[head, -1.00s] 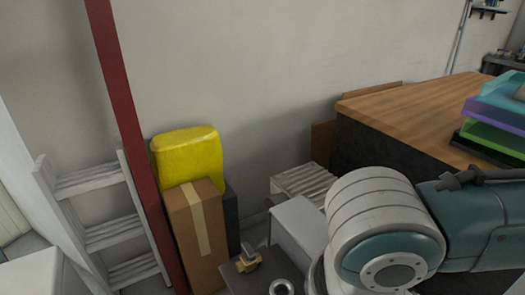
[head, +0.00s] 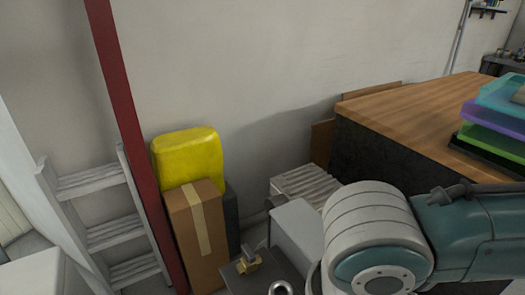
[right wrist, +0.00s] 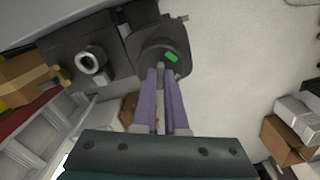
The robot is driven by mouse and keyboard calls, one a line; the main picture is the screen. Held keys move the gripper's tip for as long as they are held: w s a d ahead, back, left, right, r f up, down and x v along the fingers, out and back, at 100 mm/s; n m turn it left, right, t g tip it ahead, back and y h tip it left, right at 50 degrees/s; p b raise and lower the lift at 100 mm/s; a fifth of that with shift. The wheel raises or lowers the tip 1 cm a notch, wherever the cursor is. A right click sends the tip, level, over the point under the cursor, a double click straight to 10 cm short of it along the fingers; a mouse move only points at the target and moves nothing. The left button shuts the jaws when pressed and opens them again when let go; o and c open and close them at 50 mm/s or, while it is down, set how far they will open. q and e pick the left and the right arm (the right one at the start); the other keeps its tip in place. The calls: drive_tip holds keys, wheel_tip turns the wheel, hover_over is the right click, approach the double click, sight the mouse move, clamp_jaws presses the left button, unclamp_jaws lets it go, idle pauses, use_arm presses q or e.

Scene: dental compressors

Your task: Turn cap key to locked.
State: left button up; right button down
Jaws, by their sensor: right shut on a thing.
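My right gripper (right wrist: 166,74), with two purple fingers, shows in the right wrist view. Its fingertips are shut on a small grey piece, which looks like the cap key (right wrist: 160,68); the fingers hide much of it. The key stands at a dark rounded cap or housing (right wrist: 150,42) with a bright green mark (right wrist: 171,57) just beyond the fingertips. I cannot read the key's angle clearly. In the head view my right arm hides the gripper and the key. My left gripper is in neither view.
A dark unit with a pale metal ring (right wrist: 92,60) lies left of the fingers. The head view shows a brass fitting (head: 249,264), a cardboard box (head: 197,240), a ladder (head: 105,235), a red post (head: 133,130) and a wood-topped counter (head: 420,108). Open floor (right wrist: 235,70) lies right of the cap.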

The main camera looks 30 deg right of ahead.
drive_tip(key=m+p, duration=0.3)
drive_tip(key=shift+r+p, duration=0.25)
drive_tip(key=shift+p, duration=0.05)
drive_tip(key=shift+f+m+p, duration=0.15)
drive_tip(key=shift+m+p, duration=0.95)
drive_tip(key=shift+m, duration=0.1)
drive_tip(key=shift+f+m, duration=0.1)
drive_tip(key=shift+m, duration=0.2)
drive_tip(key=c, duration=0.9)
unclamp_jaws()
drive_tip(key=shift+c, duration=0.2)
